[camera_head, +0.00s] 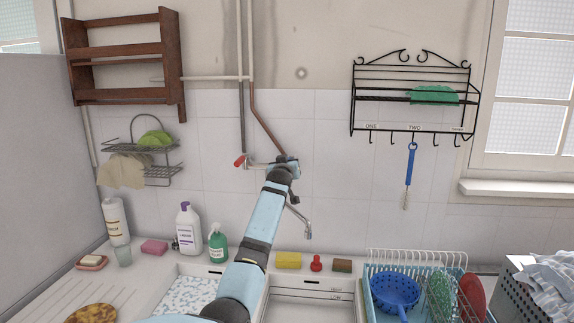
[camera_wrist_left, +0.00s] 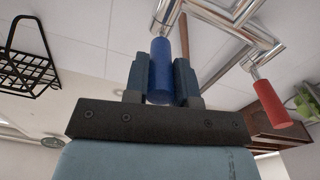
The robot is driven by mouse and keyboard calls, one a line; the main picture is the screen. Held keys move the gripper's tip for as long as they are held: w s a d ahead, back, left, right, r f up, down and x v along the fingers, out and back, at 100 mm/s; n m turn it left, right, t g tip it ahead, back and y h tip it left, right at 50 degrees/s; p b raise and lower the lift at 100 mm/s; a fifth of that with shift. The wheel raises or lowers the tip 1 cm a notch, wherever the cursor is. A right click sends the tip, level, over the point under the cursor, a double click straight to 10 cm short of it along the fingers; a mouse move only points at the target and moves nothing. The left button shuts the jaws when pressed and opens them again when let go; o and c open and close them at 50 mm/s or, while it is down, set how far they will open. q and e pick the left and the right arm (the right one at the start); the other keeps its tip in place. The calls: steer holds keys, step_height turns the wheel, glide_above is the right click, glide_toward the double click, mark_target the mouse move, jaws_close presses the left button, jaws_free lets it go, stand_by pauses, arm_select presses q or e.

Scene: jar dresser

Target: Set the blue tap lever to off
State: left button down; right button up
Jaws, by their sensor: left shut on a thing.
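The blue tap lever (camera_wrist_left: 160,66) sits between the two fingers of my left gripper (camera_wrist_left: 160,76) in the left wrist view, with a finger against each side. In the head view my left gripper (camera_head: 286,163) is at the wall tap, and it hides the blue lever there. The red tap lever (camera_head: 240,160) sticks out to the left of the gripper; it also shows in the left wrist view (camera_wrist_left: 270,103). The chrome tap spout (camera_head: 300,221) hangs down below the gripper, over the sink. My right gripper is in neither view.
My left arm reaches over the sink (camera_head: 310,294). Behind the sink stand a green soap bottle (camera_head: 218,246), a white bottle (camera_head: 188,229), a yellow sponge (camera_head: 289,260) and a red stopper (camera_head: 316,263). A dish rack (camera_head: 425,257) is at right. A black wire shelf (camera_head: 412,97) hangs above.

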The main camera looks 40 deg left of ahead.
arm_select(q)
steer(key=shift+r, duration=0.3)
steer(key=c, duration=0.9)
jaws_free()
steer(key=shift+a, duration=0.1)
steer(key=shift+c, duration=0.2)
steer(key=shift+f, duration=0.2)
steer(key=shift+s, duration=0.1)
steer(key=shift+s+d+f, duration=0.1)
steer(key=shift+s+d, duration=0.1)
steer(key=b+v, duration=0.3)
steer(key=v, duration=1)
